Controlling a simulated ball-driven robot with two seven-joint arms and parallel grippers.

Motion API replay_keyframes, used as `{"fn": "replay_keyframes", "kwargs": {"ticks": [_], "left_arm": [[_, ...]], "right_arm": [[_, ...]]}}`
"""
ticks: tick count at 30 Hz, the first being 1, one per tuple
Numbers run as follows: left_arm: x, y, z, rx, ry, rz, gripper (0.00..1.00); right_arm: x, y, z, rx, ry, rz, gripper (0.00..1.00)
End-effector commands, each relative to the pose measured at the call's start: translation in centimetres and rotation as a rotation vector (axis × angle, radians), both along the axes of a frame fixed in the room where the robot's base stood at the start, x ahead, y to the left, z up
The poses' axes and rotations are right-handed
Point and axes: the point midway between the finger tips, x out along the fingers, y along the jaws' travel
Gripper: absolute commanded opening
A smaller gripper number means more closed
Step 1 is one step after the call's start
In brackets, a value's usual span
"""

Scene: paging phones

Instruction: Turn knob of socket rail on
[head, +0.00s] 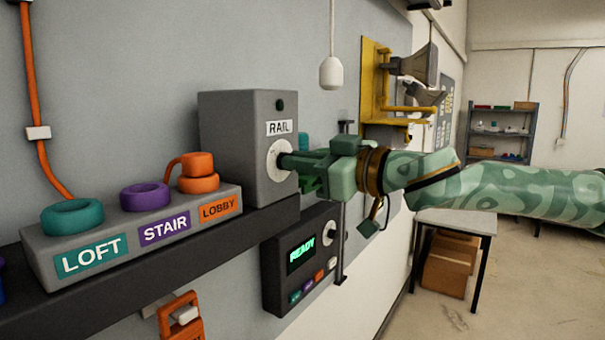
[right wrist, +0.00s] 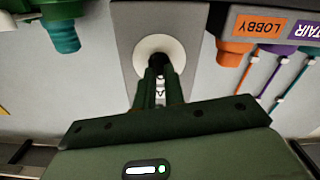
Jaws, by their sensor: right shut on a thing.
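The socket rail's grey box (head: 245,150) carries a RAIL label and stands on the dark shelf in the head view. Its round white dial plate (head: 274,160) faces right, with a small dark knob at its centre. My right gripper (head: 290,162) reaches in from the right and is shut on the knob. In the right wrist view the fingers (right wrist: 160,80) close on the dark knob in front of the white plate (right wrist: 158,52). The fingers hide much of the knob, so its exact setting is unclear. My left gripper is not in view.
A grey block (head: 140,235) with LOFT, STAIR and LOBBY labels and coloured rings sits left of the box. A dark READY panel (head: 300,262) hangs below the shelf. A white pull handle (head: 331,73) and yellow bracket (head: 375,85) are above.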

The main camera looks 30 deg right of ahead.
Motion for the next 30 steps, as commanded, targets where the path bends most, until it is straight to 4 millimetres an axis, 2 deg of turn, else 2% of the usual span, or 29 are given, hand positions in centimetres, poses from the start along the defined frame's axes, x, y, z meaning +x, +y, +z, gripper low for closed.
{"fn": "replay_keyframes", "kwargs": {"ticks": [1, 18, 30], "left_arm": [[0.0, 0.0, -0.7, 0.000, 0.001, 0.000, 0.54], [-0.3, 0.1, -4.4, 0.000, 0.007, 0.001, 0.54], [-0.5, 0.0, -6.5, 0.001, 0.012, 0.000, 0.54]], "right_arm": [[0.0, 0.0, -0.3, 0.039, 0.015, -0.001, 0.00], [0.1, -0.3, -0.3, 0.539, 0.222, 0.000, 0.00], [0.2, -0.4, -0.3, 0.826, 0.340, 0.000, 0.00]]}}
